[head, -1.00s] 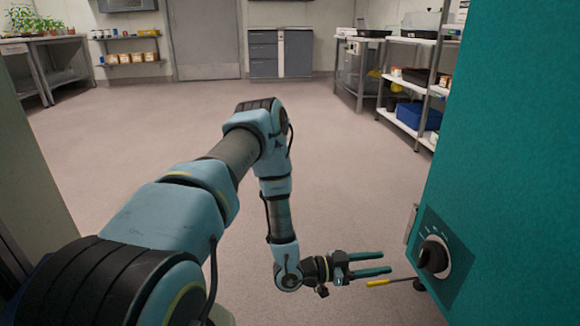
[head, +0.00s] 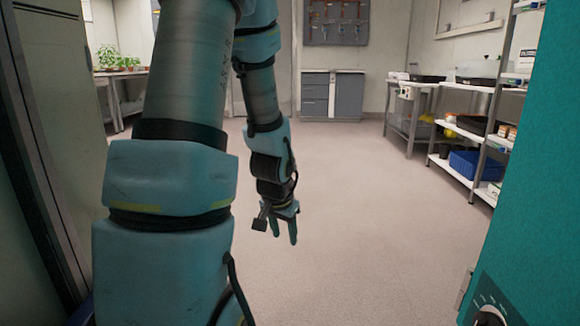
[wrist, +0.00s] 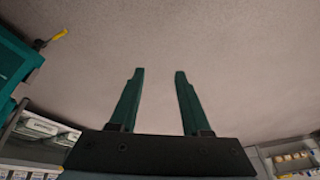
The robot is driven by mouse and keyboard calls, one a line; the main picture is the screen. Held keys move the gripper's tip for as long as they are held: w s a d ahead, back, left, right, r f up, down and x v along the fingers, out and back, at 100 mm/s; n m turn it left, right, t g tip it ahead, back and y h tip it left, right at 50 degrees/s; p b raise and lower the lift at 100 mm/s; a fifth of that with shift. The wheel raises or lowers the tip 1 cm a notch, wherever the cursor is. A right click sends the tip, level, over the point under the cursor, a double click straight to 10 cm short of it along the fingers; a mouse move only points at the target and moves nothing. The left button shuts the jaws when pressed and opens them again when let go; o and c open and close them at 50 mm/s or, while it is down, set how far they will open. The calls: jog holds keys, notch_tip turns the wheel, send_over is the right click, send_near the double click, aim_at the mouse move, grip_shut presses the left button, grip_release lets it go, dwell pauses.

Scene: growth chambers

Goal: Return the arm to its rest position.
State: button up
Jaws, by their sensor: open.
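My gripper (head: 283,228) hangs with its fingers pointing down over open floor, left of the middle in the head view. In the wrist view my gripper (wrist: 158,85) shows two green fingers apart, with only bare floor between and beyond them. It is open and empty. My arm is raised and folded in the left half of the head view, its upper part running out of the top of the picture.
A teal chamber (head: 525,190) with a dial (head: 490,315) stands close at right. Shelving (head: 470,165) and a bench stand beyond it. Grey cabinets (head: 332,95) are at the back wall. A yellow-handled tool (wrist: 57,36) shows in the wrist view. The middle floor (head: 370,220) is clear.

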jog(key=s+a+r+n+g+p, duration=0.1)
jog(key=s+a+r+n, duration=0.2)
jog(key=s+r, duration=0.15)
jog(key=s+a+r+n+g, duration=0.1)
jog(key=s+a+r+n, duration=0.15)
jog(key=s, duration=0.35)
notch_tip(320, 180, up, 37)
jog(key=p, duration=3.7)
jog(key=shift+w+r+m+y+p, duration=0.2)
jog(key=shift+w+m+y+p, duration=0.1)
jog(key=shift+m+y, duration=0.1)
jog(key=shift+o, duration=0.7)
jog(key=shift+d, duration=0.1)
